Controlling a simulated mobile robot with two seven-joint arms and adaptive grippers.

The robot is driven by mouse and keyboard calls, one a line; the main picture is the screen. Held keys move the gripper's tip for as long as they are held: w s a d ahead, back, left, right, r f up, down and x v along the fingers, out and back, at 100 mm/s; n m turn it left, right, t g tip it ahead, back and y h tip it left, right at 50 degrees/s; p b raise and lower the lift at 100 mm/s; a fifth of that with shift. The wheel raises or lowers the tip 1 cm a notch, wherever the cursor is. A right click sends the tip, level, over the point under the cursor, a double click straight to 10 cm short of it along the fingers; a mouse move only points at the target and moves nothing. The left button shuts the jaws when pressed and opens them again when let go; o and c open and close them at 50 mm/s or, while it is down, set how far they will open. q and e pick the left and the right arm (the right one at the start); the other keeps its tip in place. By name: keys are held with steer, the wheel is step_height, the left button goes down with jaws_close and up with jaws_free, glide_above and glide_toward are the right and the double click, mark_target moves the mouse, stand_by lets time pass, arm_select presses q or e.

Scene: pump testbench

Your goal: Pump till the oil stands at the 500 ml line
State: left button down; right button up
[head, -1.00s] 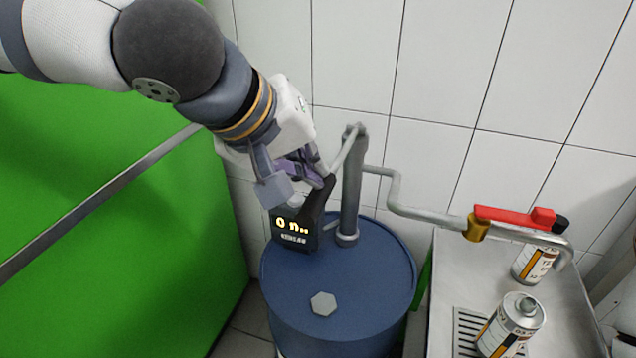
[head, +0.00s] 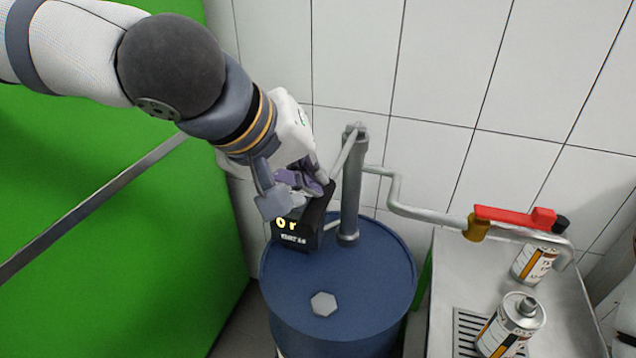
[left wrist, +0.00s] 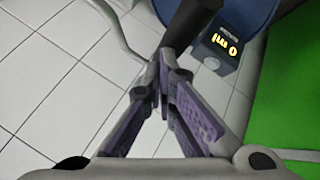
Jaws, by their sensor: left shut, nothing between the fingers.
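My left gripper (head: 294,198) is shut and empty at the pump lever's lower end, just above the display box. The grey lever (head: 346,150) slopes down from the top of the upright pump tube (head: 351,190). Its black grip (head: 320,196) lies against or just beside my fingers; contact is unclear. The left wrist view shows the grip (left wrist: 190,22) beyond my shut fingertips (left wrist: 160,82). The display box (head: 291,232) is partly covered by my fingers; in the left wrist view the display (left wrist: 225,44) reads 0 ml. No oil level or 500 ml line shows. My right gripper is out of view.
The pump stands on a blue drum (head: 370,275). Its pipe (head: 420,214) runs right to a red valve lever (head: 505,215) and a spout over a metal bench (head: 450,270). Two labelled cans (head: 510,325) stand there. A green panel (head: 110,240) is at left, a tiled wall behind.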

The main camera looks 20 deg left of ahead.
mark_target(311, 199)
arm_select(q)
step_height(311, 199, down, 7)
steer(key=shift+s+b, duration=0.4)
steer(key=shift+s, duration=0.05)
stand_by(5.2)
stand_by(0.5)
steer(key=shift+w+r+p, duration=0.2)
steer(key=shift+r+p, duration=0.2)
steer(key=shift+r, duration=0.9)
steer(key=shift+w+r, duration=0.2)
steer(key=shift+r, duration=1.7)
steer(key=shift+w+r, duration=0.2)
steer(key=shift+r, duration=1.65)
